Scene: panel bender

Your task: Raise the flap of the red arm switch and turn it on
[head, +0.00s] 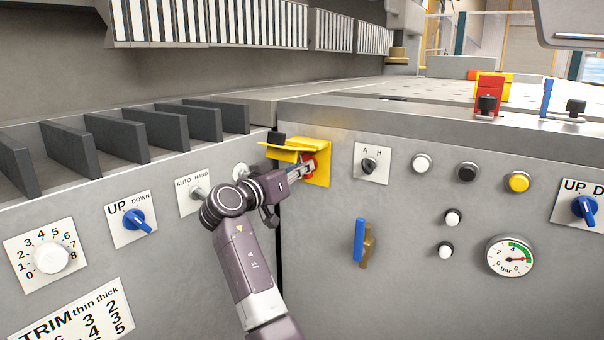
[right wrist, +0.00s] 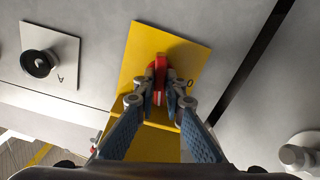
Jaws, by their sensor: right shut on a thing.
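The red arm switch (head: 311,162) sits on a yellow plate (head: 323,175) on the grey front panel, and also shows in the right wrist view (right wrist: 160,68). Its yellow flap (head: 290,149) is raised and sticks out from the plate above the switch. In the right wrist view the flap (right wrist: 158,138) lies behind the fingers. My right gripper (right wrist: 161,92) reaches in under the flap and is shut on the red switch, one fingertip on each side. The fingers partly hide the switch, so its turned position is hard to tell. My left gripper is out of view.
An A/H selector (head: 371,164) is close to the right of the plate. The AUTO/HAND knob (head: 198,193) and a blue UP/DOWN knob (head: 138,219) are to the left. A blue-handled valve (head: 359,240) is lower right. Dark upright dividers (head: 160,128) stand at upper left.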

